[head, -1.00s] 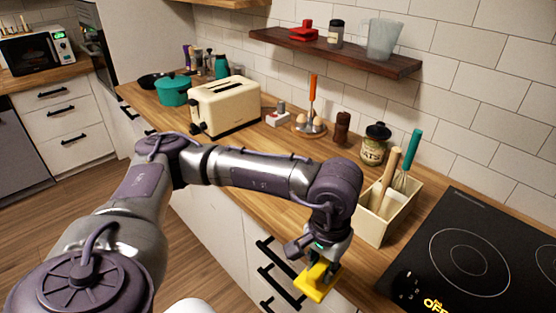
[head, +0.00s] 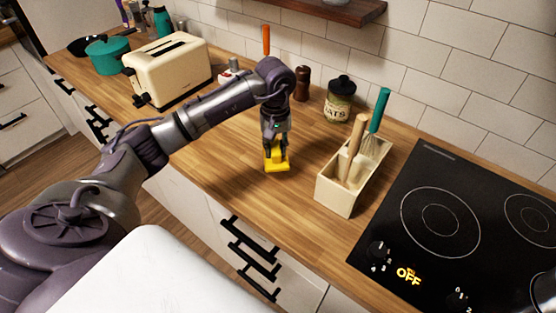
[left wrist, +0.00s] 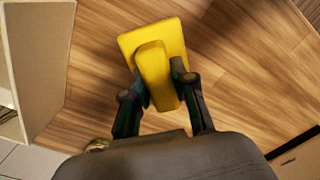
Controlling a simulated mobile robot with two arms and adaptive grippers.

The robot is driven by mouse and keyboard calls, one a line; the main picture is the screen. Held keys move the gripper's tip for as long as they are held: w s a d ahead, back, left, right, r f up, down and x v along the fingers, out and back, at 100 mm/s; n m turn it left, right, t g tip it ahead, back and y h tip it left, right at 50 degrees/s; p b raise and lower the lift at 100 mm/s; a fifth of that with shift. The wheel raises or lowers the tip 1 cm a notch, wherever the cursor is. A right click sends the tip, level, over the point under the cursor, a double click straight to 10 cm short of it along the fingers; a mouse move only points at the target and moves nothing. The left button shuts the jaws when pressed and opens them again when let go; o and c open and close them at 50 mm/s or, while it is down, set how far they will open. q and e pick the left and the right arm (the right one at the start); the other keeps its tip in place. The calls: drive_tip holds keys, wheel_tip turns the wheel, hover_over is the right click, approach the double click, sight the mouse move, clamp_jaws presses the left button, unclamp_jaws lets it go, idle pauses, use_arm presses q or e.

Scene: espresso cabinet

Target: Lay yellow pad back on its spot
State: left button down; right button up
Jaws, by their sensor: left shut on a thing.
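The yellow pad (head: 278,164) is a flat yellow block with a raised ridge on top. My left gripper (head: 274,143) is shut on this ridge, above the wooden counter in the head view, left of the utensil box. In the left wrist view the pad (left wrist: 176,42) sits between the two dark fingers (left wrist: 162,92), with its ridge pinched by them. The wood counter (left wrist: 235,60) shows behind it. I cannot tell whether the pad touches the counter. My right gripper is not clearly in view; only a dark, shiny part shows at the right edge of the head view.
A cream utensil box (head: 337,196) with wooden and teal-handled tools stands right of the pad. A black cooktop (head: 400,245) lies further right. An oats jar (head: 340,105), a brown mill (head: 302,84) and a cream toaster (head: 172,70) stand behind. Bare counter surrounds the pad.

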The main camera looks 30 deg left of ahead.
sight(276, 163)
use_arm(q)
drive_tip(key=shift+s+f, duration=0.1)
drive_tip(key=shift+f, duration=0.8)
drive_tip(key=f+p, duration=0.1)
drive_tip(key=f, duration=0.3)
drive_tip(key=shift+w+p, duration=0.2)
drive_tip(key=shift+p, duration=0.15)
drive_tip(key=shift+f+b, duration=0.2)
drive_tip(key=shift+b, duration=0.1)
drive_tip(key=c, duration=0.9)
unclamp_jaws()
drive_tip(key=shift+c, duration=0.2)
use_arm(e)
drive_tip(key=shift+w+d+r, duration=0.2)
drive_tip(key=shift+r, duration=0.2)
drive_tip(key=shift+w+d+r, duration=0.2)
drive_tip(key=shift+r, duration=0.2)
drive_tip(key=shift+r, duration=0.1)
